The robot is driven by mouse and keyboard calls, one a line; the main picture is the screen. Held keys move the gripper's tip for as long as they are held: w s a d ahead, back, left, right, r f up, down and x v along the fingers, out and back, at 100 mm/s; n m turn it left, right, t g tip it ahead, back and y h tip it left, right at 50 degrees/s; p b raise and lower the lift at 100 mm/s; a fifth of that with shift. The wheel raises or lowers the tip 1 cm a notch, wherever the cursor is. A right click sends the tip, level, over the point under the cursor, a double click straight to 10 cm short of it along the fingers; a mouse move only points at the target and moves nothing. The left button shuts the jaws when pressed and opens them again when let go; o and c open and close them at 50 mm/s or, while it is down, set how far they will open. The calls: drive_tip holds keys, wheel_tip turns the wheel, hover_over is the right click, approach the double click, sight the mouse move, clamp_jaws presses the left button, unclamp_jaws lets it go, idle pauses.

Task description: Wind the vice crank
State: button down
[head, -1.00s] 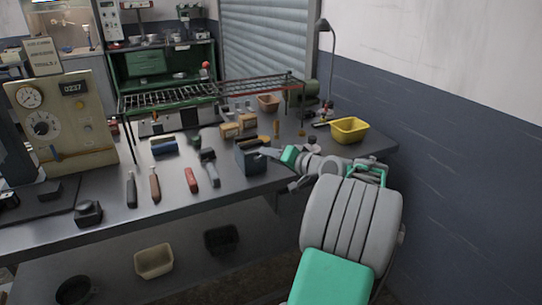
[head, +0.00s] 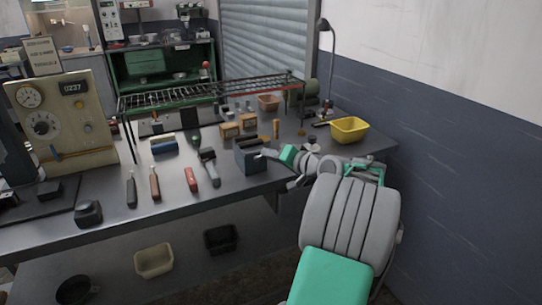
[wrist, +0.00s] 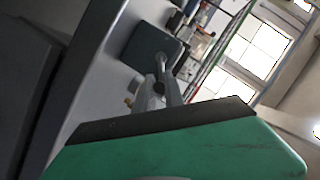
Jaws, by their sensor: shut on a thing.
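The vice (head: 250,157) is a dark grey block at the front edge of the workbench, in the middle of the head view. It also shows in the wrist view (wrist: 154,47), with a pale rod reaching from its face toward my gripper. My gripper (head: 268,153) comes in from the right and is level with the vice's right face. In the wrist view its fingers (wrist: 160,92) are closed at the crank, near the rod's end. The crank's handle is small and mostly hidden by the fingers.
Hand tools, including a red-handled one (head: 191,180), lie on the bench left of the vice. A wire rack (head: 170,100) stands behind. A yellow bin (head: 349,130) is at the right. A gauge box (head: 62,120) stands at the left.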

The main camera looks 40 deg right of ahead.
drive_tip(key=shift+d+f+m+y+p, duration=0.1)
drive_tip(key=shift+f+m+y+p, duration=0.1)
drive_tip(key=shift+m+y+p, duration=0.15)
drive_tip(key=c, duration=1.4)
unclamp_jaws()
drive_tip(key=shift+c, duration=0.2)
drive_tip(key=v, duration=0.7)
drive_tip(key=shift+s, duration=0.4)
